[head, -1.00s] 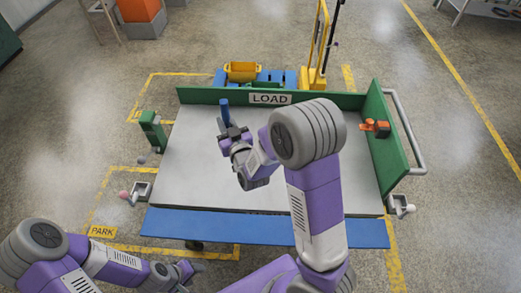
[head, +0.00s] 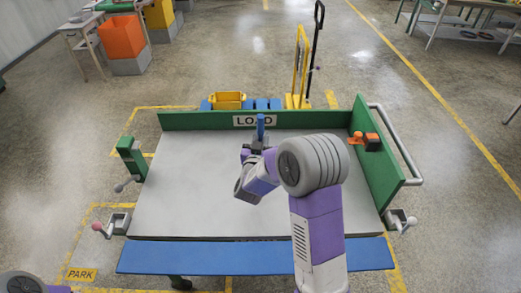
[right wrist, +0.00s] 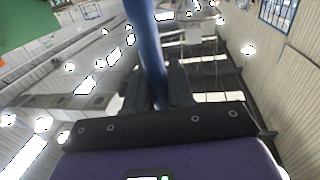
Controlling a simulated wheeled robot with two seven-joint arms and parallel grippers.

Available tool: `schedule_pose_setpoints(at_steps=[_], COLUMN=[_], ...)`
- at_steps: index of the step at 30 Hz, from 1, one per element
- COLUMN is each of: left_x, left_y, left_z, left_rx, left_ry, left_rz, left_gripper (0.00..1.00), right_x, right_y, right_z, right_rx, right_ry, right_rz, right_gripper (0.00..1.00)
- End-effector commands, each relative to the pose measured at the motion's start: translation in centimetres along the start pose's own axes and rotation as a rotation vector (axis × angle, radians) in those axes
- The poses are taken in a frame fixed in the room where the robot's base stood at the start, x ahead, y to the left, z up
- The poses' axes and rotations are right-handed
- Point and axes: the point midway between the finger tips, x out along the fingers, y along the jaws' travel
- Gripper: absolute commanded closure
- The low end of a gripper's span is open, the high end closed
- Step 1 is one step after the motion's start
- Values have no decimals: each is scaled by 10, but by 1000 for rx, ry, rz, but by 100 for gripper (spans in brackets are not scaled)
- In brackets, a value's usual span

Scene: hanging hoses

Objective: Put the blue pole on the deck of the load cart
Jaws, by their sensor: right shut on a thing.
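The blue pole (head: 260,126) stands upright in my right gripper (head: 257,144), over the far middle of the load cart's grey deck (head: 190,195), in front of the LOAD sign. My right gripper is shut on the pole. In the right wrist view the blue pole (right wrist: 146,45) rises from between the fingers. I cannot tell whether the pole's lower end touches the deck; the gripper and arm hide it. My left gripper is out of view; only a bit of my left arm shows at the bottom left corner.
A green wall with the LOAD sign (head: 257,120) closes the deck's far edge, and a green side wall (head: 376,151) stands at right. An orange and black device (head: 367,140) is on that side wall. A blue edge board (head: 245,256) runs along the front. The deck's left half is bare.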

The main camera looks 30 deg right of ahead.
Motion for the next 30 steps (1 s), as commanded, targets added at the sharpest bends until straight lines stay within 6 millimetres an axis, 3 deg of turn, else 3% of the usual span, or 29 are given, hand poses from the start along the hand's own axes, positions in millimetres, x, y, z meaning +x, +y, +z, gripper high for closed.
schedule_pose_setpoints(at_steps=[7, 19, 20, 24, 30], left_x=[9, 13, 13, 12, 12], left_y=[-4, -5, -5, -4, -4], left_z=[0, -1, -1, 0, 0], left_rx=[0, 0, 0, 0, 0], left_ry=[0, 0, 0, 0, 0], left_rz=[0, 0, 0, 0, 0], left_gripper=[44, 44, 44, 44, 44], right_x=[0, 0, 0, 0, 0], right_y=[0, 0, 0, 0, 0], right_z=[34, 39, 38, 38, 38], right_rx=[-1, 1, 1, 1, 1], right_ry=[-2, 0, -1, -1, -1], right_rz=[-1, -1, -1, -1, -1], right_gripper=[100, 100, 74, 53, 52])
